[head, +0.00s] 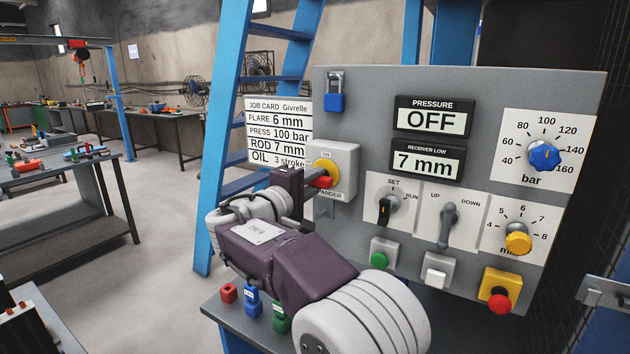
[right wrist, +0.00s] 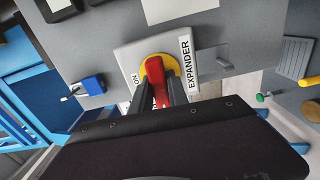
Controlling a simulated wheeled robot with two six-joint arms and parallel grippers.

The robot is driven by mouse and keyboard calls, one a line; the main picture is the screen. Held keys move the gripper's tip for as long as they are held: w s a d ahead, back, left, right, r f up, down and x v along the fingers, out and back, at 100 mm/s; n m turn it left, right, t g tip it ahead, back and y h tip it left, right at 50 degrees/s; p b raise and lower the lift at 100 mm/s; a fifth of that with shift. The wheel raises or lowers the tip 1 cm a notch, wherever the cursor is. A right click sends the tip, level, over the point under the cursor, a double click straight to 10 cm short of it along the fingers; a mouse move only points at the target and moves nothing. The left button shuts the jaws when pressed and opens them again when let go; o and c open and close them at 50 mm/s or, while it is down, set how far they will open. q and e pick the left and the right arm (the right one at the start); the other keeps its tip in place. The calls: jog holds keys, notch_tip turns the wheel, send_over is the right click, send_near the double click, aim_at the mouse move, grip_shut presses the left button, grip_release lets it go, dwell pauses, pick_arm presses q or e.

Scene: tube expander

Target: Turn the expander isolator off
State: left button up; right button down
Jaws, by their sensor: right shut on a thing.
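The expander isolator (head: 344,157) is a grey box at the left edge of the panel, with a yellow disc and the words ON and EXPANDER. Its red handle (head: 323,182) shows partly beside my gripper. In the right wrist view the red handle (right wrist: 156,68) lies across the yellow disc (right wrist: 172,61), between my two dark fingers. My right gripper (head: 312,183) is shut on this handle. The fingers hide part of the handle and the label behind it, so its exact angle is hard to tell. My left gripper is not in view.
The grey panel (head: 480,88) carries a PRESSURE display (head: 430,120) reading OFF, several knobs, a lever (head: 448,225) and a red button (head: 499,303). A blue padlock (head: 333,102) hangs above the isolator. Small coloured blocks (head: 251,301) stand on the bench below. A blue ladder (head: 230,110) is behind.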

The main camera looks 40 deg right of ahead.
jog(key=shift+n, duration=0.3)
jog(key=c, duration=1.3)
grip_release()
jog(key=v, duration=0.9)
jog(key=shift+a, duration=0.1)
